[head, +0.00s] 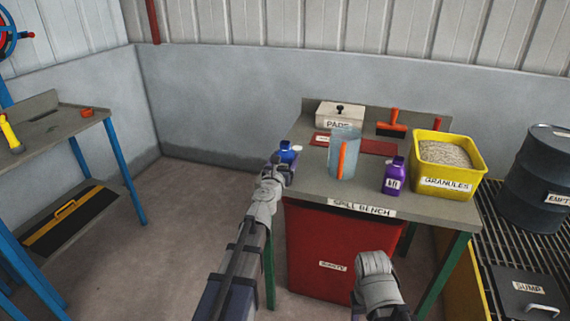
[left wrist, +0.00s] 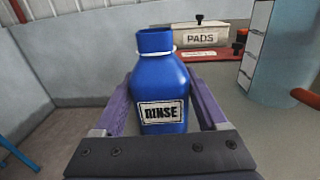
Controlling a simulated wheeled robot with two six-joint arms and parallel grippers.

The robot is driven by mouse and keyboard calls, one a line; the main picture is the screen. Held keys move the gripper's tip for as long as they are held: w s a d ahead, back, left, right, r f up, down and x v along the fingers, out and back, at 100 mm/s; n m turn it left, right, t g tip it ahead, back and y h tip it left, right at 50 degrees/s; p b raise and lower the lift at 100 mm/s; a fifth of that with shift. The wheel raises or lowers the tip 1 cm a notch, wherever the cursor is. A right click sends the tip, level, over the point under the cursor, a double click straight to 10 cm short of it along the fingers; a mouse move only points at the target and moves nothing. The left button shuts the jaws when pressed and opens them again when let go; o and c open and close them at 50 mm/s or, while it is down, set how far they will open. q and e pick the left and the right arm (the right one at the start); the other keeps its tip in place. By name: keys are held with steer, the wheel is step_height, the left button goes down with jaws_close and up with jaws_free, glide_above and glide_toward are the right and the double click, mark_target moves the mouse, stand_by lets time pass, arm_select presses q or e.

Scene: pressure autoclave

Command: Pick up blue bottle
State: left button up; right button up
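The blue bottle (head: 288,152), labelled RINSE, is at the left edge of the spill bench. It also shows upright in the left wrist view (left wrist: 158,85), with a white ring at its neck. My left gripper (head: 279,165) is at the bottle. In the left wrist view, the purple fingers of the gripper (left wrist: 160,112) lie on either side of the bottle's body. I cannot tell whether they touch it. The bottle's base is hidden by the gripper. Part of my right arm shows low in the head view, but its fingers do not.
A red bin (head: 320,250) stands below. A drum (head: 537,180) stands at right.

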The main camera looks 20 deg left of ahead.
mark_target(285, 143)
arm_select(q)
jaws_close()
stand_by(0.4)
step_height(285, 143, up, 10)
steer(key=p, duration=1)
